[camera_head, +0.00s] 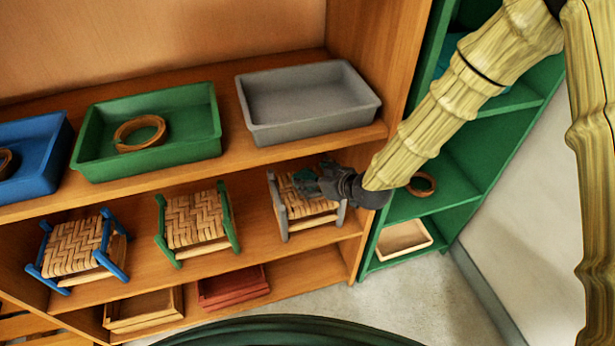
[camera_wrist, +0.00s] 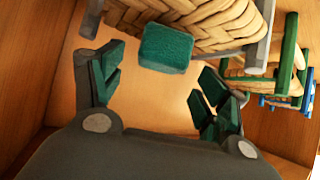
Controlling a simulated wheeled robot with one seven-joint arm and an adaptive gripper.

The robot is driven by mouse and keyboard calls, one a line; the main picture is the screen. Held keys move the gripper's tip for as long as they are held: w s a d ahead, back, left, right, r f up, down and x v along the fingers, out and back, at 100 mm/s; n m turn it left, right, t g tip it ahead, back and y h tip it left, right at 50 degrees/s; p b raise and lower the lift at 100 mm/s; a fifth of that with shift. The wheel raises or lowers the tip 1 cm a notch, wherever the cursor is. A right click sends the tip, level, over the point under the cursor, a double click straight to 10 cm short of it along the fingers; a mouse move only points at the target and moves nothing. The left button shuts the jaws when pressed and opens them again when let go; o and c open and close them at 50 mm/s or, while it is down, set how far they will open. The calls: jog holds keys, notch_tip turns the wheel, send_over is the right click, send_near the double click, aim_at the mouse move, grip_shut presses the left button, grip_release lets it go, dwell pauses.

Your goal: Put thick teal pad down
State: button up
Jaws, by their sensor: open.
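A thick teal pad (camera_wrist: 166,48) shows in the wrist view against the woven seat of the grey-framed stool (camera_wrist: 225,22); it seems to rest on that seat near its edge. My gripper (camera_wrist: 160,82) is open, with its green-padded fingers apart on either side below the pad and not touching it in this view. In the head view my gripper (camera_head: 312,182) is over the right part of the grey-framed stool (camera_head: 285,205). There the pad is hard to tell from the green finger pads.
The stool stands on the middle shelf, beside a green-framed stool (camera_head: 195,222) and a blue-framed stool (camera_head: 75,248). A grey tray (camera_head: 350,125) and a green tray (camera_head: 180,155) sit on the shelf above. A green shelf unit (camera_head: 455,190) adjoins at right.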

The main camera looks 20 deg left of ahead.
jog(key=v, duration=0.7)
jog(key=shift+d+r, duration=0.15)
jog(key=shift+r, duration=0.05)
jog(key=shift+s, duration=0.2)
jog(key=s+d+f+m+g+h, duration=0.1)
jog(key=s+d+f+m+h, duration=0.3)
jog(key=d+f, duration=0.6)
jog(key=s+d+f+m+g+h, duration=0.1)
jog(key=s+d+f+m, duration=0.1)
jog(key=s+d+f, duration=0.3)
jog(key=s+d+f+m+g+h, duration=0.2)
jog(key=s+d+f, duration=0.4)
jog(key=s+d, duration=0.4)
jog(key=s+d+f+m+g+h, duration=0.2)
jog(key=s+d+f, duration=0.4)
jog(key=s, duration=0.6)
jog(key=d+m, duration=0.1)
jog(key=d, duration=0.1)
jog(key=shift+d+m, duration=0.25)
jog(key=shift+m, duration=0.15)
